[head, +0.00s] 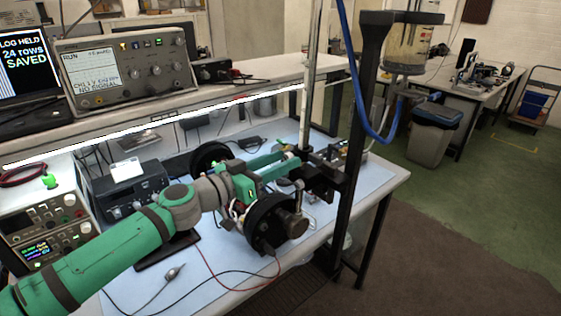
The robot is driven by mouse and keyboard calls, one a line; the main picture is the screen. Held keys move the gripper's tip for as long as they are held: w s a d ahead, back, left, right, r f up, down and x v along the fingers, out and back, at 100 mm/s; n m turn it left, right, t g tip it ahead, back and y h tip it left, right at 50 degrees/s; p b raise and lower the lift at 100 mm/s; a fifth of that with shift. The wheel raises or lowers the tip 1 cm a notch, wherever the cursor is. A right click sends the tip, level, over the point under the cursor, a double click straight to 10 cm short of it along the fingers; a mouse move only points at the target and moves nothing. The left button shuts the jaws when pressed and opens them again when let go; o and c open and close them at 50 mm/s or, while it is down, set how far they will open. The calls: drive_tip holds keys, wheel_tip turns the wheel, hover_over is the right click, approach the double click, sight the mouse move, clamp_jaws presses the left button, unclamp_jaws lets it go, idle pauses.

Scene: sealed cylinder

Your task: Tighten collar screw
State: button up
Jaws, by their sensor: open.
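My gripper (291,160) is at the end of my green arm, over the workbench. Its two green fingers are apart and point right, toward the upright metal rod (310,85). The fingertips are close to the rod near the dark clamp block (320,178); I cannot tell whether they touch anything. A small light-coloured piece shows by the tips, but it is too small to identify as the collar screw. A dark wheel-like part with a metal cylinder (297,224) is below and in front of the gripper. My arm hides part of the bench behind it.
A black upright post (358,140) with a blue hose (352,70) stands right of the rod. The bench (375,182) holds a dark box (125,190) and loose cables. A shelf behind carries an oscilloscope (125,65). Open floor (450,240) lies to the right.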

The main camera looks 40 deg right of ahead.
clamp_jaws()
